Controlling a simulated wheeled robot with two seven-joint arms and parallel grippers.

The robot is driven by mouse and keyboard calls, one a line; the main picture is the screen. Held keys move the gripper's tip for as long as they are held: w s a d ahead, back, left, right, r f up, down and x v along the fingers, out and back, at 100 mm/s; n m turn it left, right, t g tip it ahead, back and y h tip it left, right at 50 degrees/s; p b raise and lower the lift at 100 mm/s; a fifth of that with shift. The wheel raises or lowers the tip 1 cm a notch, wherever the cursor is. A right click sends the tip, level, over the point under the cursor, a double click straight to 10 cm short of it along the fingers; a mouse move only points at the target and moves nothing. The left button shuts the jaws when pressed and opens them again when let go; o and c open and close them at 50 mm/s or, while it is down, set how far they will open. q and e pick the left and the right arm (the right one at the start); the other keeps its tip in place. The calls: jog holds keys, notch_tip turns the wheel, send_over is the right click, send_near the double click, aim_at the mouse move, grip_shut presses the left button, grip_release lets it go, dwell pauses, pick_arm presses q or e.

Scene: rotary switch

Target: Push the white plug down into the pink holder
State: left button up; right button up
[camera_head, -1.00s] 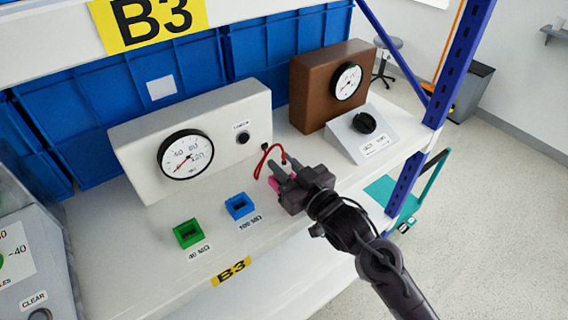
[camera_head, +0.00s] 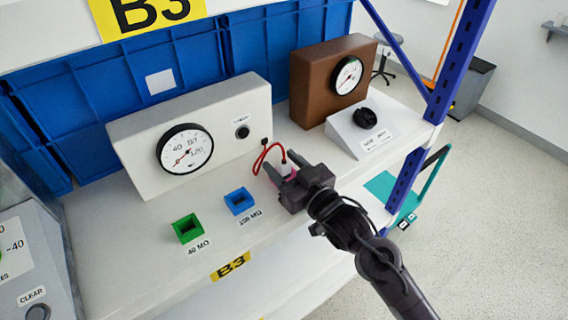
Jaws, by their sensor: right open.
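The pink holder (camera_head: 294,177) sits on the shelf and is mostly hidden by my right gripper. The white plug (camera_head: 284,169) shows just above it, between the fingers, with a red cable (camera_head: 262,153) rising from it and looping left. How deep the plug sits in the holder cannot be told. My right gripper (camera_head: 279,173) is open, its fingers pointing up and left around the plug. Whether they touch it is unclear. My left gripper is out of view.
A blue holder (camera_head: 240,202) and a green holder (camera_head: 188,229) stand to the left. A white box with a gauge (camera_head: 185,148) is behind. A brown gauge box (camera_head: 310,85) and a box with a black knob (camera_head: 365,118) stand at the back right. The shelf front is clear.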

jog(key=shift+s+d+f, duration=0.1)
jog(key=shift+s+d, duration=0.15)
jog(key=shift+s, duration=0.1)
jog(key=b+v, duration=0.2)
jog(key=v, duration=0.5)
